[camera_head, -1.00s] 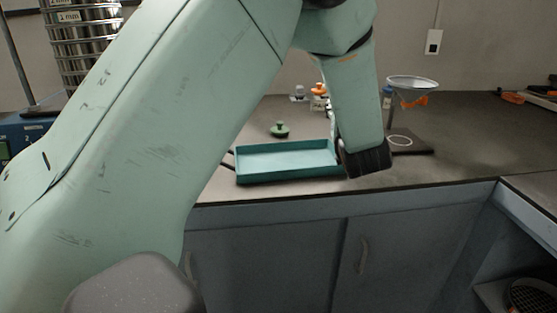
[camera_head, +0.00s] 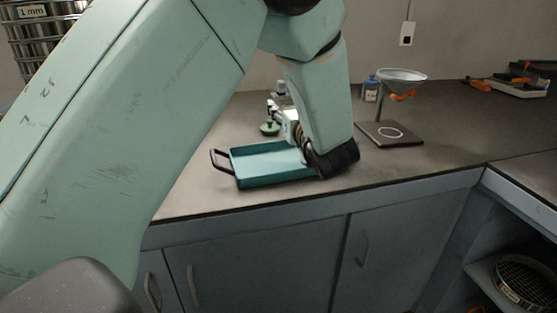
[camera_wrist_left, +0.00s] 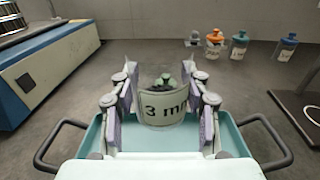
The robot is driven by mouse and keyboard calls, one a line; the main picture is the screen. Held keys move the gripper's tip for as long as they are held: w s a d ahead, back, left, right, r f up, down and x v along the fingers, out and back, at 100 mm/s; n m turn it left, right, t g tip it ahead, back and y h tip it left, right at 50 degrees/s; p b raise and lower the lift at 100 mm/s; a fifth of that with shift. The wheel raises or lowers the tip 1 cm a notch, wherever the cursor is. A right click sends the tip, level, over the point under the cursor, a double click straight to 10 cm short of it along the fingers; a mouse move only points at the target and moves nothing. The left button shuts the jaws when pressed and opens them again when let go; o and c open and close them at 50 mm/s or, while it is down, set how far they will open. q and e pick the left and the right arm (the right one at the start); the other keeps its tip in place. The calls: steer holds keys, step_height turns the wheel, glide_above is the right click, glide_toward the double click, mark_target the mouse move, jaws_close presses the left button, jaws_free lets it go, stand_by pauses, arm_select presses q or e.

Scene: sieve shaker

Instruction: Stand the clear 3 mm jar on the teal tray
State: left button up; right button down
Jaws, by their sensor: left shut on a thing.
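The clear 3 mm jar (camera_wrist_left: 163,104) is between the finger pads of my left gripper (camera_wrist_left: 163,108) in the left wrist view, upright, with its label facing the camera. The left gripper is shut on it. The jar is over the teal tray (camera_wrist_left: 250,150); I cannot tell whether its base touches the tray floor. In the head view the left gripper (camera_head: 292,128) is at the tray (camera_head: 262,183), at its right part, and my wrist hides most of the fingers and the jar. My right gripper is not in view.
A green-knobbed lid (camera_head: 269,129) lies behind the tray. A funnel on a stand (camera_head: 400,80) and a blue-capped jar (camera_head: 371,90) are to the right. Several capped jars stand farther back. A blue shaker base (camera_wrist_left: 45,75) is at left in the wrist view.

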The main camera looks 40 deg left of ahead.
arm_select(q)
steer(key=b, duration=0.2)
glide_above(286, 163)
steer(key=f, duration=0.5)
steer(key=shift+w+a+f, duration=0.1)
steer(key=shift+w+f, duration=0.1)
steer(key=shift+f, duration=0.2)
steer(key=shift+w+f, duration=0.1)
steer(key=shift+f, duration=0.4)
step_height(286, 163, down, 3)
steer(key=shift+b, duration=0.55)
steer(key=shift+f, duration=0.15)
steer(key=shift+s+f+b, duration=0.2)
steer(key=shift+f+b, duration=0.15)
steer(key=shift+b, duration=0.15)
